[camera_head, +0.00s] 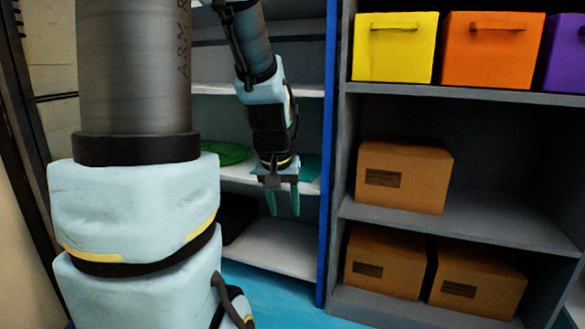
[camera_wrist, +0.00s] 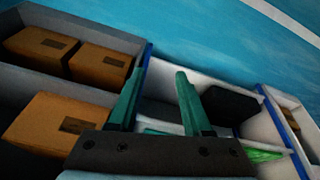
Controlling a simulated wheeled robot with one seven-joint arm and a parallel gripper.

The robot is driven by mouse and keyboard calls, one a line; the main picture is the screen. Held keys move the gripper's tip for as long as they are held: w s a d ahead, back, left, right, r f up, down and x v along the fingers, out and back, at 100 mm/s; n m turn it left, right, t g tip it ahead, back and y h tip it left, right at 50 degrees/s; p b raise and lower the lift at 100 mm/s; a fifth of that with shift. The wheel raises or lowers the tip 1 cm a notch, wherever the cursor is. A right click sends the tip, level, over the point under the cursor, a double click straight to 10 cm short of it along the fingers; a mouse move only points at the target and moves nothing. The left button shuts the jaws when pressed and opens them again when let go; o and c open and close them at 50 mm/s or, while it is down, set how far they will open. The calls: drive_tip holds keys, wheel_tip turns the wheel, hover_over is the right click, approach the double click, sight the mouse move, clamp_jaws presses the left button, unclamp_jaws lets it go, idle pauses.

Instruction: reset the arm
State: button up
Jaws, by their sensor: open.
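My gripper (camera_head: 283,203) hangs pointing down in front of the shelves, near the blue upright between the white shelf unit and the grey one. Its two green fingers are apart with nothing between them. In the wrist view my gripper (camera_wrist: 158,100) also shows open and empty, with the shelves and the blue floor beyond. My arm fills the left of the head view and hides part of the white shelf unit.
The grey shelf unit (camera_head: 465,222) holds yellow (camera_head: 395,50), orange (camera_head: 490,55) and purple (camera_head: 566,60) bins above cardboard boxes (camera_head: 402,172). The white shelf (camera_head: 272,250) holds a green item (camera_head: 222,153) and a black item (camera_head: 236,215). Blue floor (camera_head: 285,300) is clear in front.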

drive_tip(key=s+a+f+g+p, duration=0.1)
drive_tip(key=s+a+f+g, duration=0.15)
drive_tip(key=s+a, duration=0.4)
wheel_tip(320, 180, up, 28)
drive_tip(key=d+p, duration=0.1)
drive_tip(key=p, duration=2.7)
drive_tip(key=shift+s+d+t+y+p, duration=0.3)
drive_tip(key=shift+s+t+y+p, duration=0.05)
drive_tip(key=shift+t+y+p, duration=0.1)
